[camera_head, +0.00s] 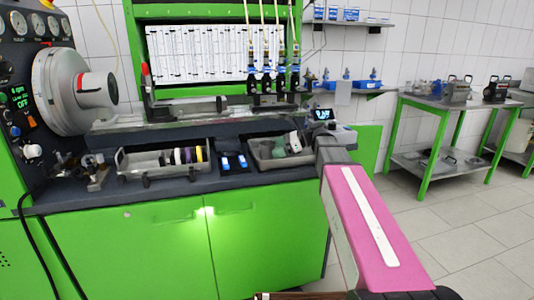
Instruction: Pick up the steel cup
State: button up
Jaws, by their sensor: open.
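I cannot clearly make out a steel cup. A grey bin (259,160) on the bench's right side holds a pale, cup-like piece (295,141) and darker parts, too small to identify. My pink arm reaches from the bottom right toward the bench's right end. Its far end, a grey and white wrist, is beside the right bin. The jaws of my gripper are not visible beyond the wrist, and I see nothing held.
A tray (135,171) of rings and two blue-marked items (233,162) sit left of the bin. A large round chuck (62,92) and gauges stand at far left. A green-legged table (455,100) is at right. The floor (465,225) there is clear.

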aim_at(270, 147)
jog(key=x, duration=0.3)
jog(key=shift+a+f, duration=0.2)
jog(key=c, duration=1)
jog(key=shift+c, duration=0.2)
jog(key=shift+r, duration=0.2)
jog(key=shift+r, duration=0.7)
notch_tip(270, 147, up, 3)
jog(key=shift+f, duration=0.25)
jog(key=a+r, duration=0.1)
jog(key=a, duration=0.1)
jog(key=a+r, duration=0.1)
jog(key=a, duration=0.1)
jog(key=a+r, duration=0.2)
jog(key=a, duration=0.1)
jog(key=shift+s, duration=0.1)
jog(key=shift+a+r, duration=0.45)
jog(key=shift+a, duration=0.3)
jog(key=shift+a+r, duration=0.45)
jog(key=shift+a, duration=0.3)
jog(key=shift+a+r, duration=0.45)
jog(key=shift+a, duration=0.3)
